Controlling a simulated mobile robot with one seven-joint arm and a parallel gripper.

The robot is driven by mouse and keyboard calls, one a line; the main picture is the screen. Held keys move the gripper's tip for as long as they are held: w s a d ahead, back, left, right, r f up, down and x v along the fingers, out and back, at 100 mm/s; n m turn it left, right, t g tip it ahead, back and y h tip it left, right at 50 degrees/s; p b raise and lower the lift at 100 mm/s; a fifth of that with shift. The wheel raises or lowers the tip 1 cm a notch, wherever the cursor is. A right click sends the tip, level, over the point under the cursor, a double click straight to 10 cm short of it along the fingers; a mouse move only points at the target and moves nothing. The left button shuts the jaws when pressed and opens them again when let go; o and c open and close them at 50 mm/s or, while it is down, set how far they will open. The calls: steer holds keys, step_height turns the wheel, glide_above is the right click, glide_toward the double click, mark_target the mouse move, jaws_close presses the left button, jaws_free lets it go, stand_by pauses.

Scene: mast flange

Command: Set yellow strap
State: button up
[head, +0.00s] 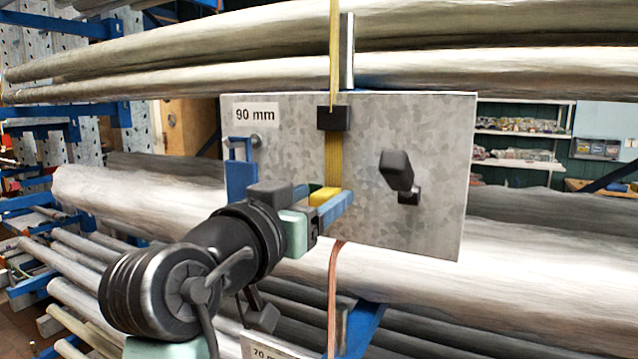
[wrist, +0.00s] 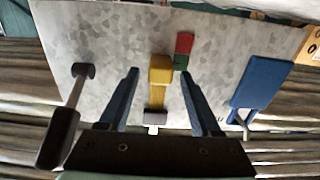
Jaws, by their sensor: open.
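The yellow strap (head: 334,152) hangs down the front of a grey metal plate (head: 430,130) marked "90 mm". It passes through a black buckle (head: 333,118) and ends in a thicker yellow tab (head: 322,195). My gripper (head: 327,197) is open in front of the plate, at the tab's height. In the wrist view, the tab (wrist: 160,70) lies between the two blue fingertips of my gripper (wrist: 157,74), with a visible gap on both sides. A small red and green marker (wrist: 184,50) is on the plate beside the tab; my gripper hides it in the head view.
A black knob handle (head: 397,172) sticks out of the plate right of the strap. A blue bracket (head: 240,170) is at its left. Long pipes (head: 540,235) lie behind and below. A thin reddish cord (head: 332,290) hangs below the plate.

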steer(key=shift+w+d, duration=0.1)
steer(key=shift+w, duration=0.05)
jaws_close()
stand_by(0.4)
stand_by(1.0)
